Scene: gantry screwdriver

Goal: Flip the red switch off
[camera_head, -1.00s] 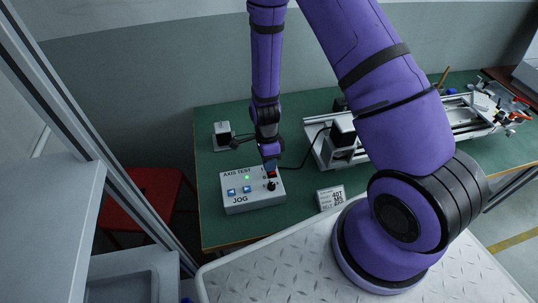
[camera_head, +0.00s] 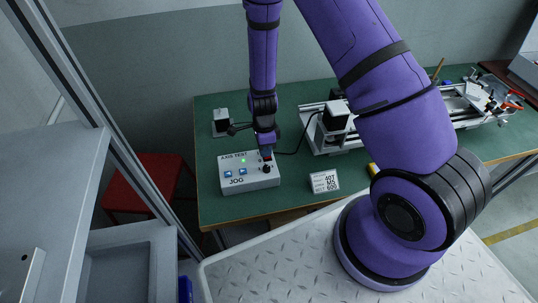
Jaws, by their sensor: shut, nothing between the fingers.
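The control box (camera_head: 250,184), labelled AXIS TEST and JOG, sits on the green table. It has a lit green light, two blue buttons and a black knob (camera_head: 267,169). A small part of the red switch (camera_head: 267,158) shows at the box's upper right, mostly hidden by my gripper. My gripper (camera_head: 266,153) is shut and empty, pointing down at the switch. I cannot tell whether it touches the switch, or which way the switch is set.
A small label card (camera_head: 324,181) stands right of the box. A linear gantry (camera_head: 322,128) and tools lie along the table to the right. A black cable runs from the box. A small motor-like block (camera_head: 221,118) stands behind the box. A red stool (camera_head: 150,185) is at left.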

